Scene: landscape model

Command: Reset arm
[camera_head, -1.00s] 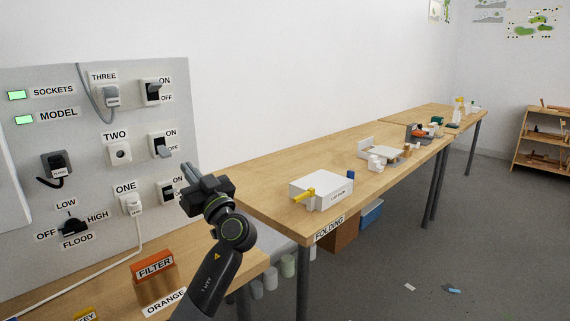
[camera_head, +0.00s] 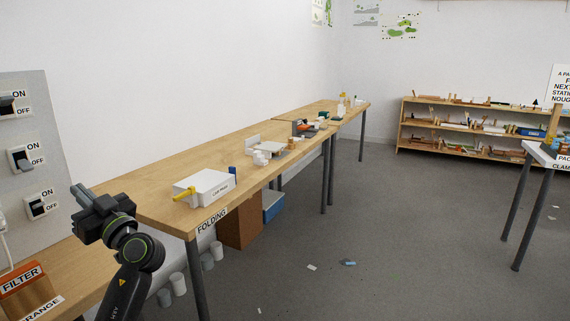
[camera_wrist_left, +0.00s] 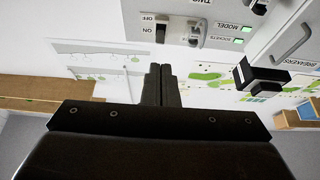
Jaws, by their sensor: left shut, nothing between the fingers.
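My left gripper (camera_head: 84,194) is at the lower left of the head view, in front of the grey switch panel (camera_head: 52,150) and above the near bench. Its fingers point up and to the left. In the left wrist view the two fingers (camera_wrist_left: 160,82) lie together, shut and empty. That view also shows the switch panel, with a switch (camera_wrist_left: 161,32) and a grey plug beside it. No contact between the gripper and the panel can be made out. My right gripper is not in view.
The long wooden bench (camera_head: 258,147) labelled FOLDING holds a white box (camera_head: 205,187) with a yellow handle. An orange FILTER block (camera_head: 24,281) sits on the near bench. A shelf (camera_head: 470,128) stands at the back, a table (camera_head: 548,155) at the right. The floor between is clear except for scraps.

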